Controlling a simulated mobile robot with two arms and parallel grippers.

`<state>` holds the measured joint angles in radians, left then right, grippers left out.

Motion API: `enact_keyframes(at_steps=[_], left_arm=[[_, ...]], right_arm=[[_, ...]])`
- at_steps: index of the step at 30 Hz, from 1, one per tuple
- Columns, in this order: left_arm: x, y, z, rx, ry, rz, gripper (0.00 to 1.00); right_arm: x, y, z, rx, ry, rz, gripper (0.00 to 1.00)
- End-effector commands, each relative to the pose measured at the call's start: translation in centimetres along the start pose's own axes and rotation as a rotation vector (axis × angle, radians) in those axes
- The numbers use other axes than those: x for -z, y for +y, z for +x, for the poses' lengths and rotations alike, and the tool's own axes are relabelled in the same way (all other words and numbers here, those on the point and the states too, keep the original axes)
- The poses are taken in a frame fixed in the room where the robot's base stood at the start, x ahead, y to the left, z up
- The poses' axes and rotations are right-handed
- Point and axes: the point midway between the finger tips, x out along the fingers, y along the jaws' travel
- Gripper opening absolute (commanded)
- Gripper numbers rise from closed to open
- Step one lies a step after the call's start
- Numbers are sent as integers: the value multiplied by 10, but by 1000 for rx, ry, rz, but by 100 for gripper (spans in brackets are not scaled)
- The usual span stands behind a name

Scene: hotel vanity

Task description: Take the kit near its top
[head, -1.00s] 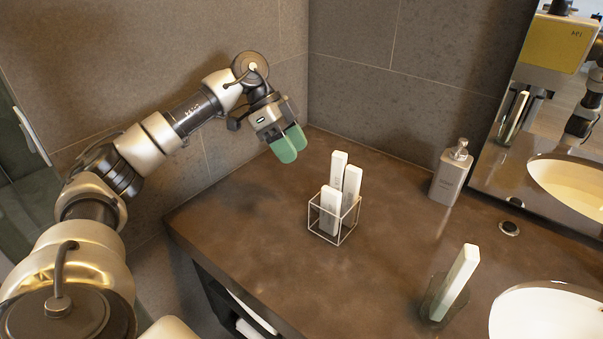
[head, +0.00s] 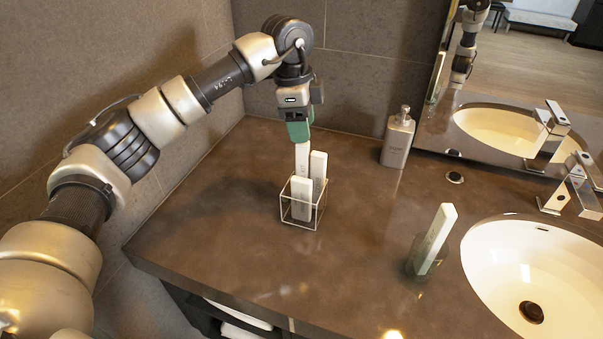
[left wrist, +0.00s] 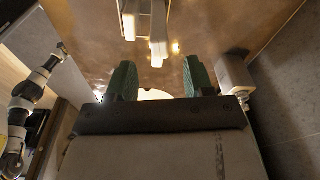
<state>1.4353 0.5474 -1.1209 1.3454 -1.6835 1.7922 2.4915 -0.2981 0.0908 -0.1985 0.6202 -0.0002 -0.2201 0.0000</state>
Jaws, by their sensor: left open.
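Slim white kits stand upright in a wire-frame holder (head: 285,213) on the brown counter. The tall rear kit (head: 303,158) rises highest, with a second kit (head: 319,164) to its right and a shorter one (head: 304,200) in front. My left gripper (head: 299,134) has green fingers and points down just above the tall kit's top. In the left wrist view the gripper (left wrist: 160,80) is open, its fingers apart and nothing between them. A white kit (left wrist: 158,38) shows ahead of the gap. Whether the fingertips touch the tall kit cannot be told. My right gripper is not discernible.
A pump bottle (head: 398,140) stands at the back wall. The counter left and front of the holder is clear. A mirror is at the back right.

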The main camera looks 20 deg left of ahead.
Motion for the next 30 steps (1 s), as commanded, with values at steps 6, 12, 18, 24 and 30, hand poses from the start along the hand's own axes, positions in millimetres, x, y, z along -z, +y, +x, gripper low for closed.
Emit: enact_keyframes(at_steps=[6,12,18,24,30], left_arm=[[-5,0,26,-5,-1,-1,52],[-6,-1,49,-2,0,0,52],[-6,-1,52,0,1,1,52],[-6,-1,52,0,1,0,31],[-5,-1,52,0,1,0,0]], right_arm=[[2,-3,-13,5,1,2,43],[4,-12,-16,16,3,6,43],[4,-14,-16,19,4,7,43],[3,-12,-16,15,2,5,43],[2,-8,-16,11,0,2,43]])
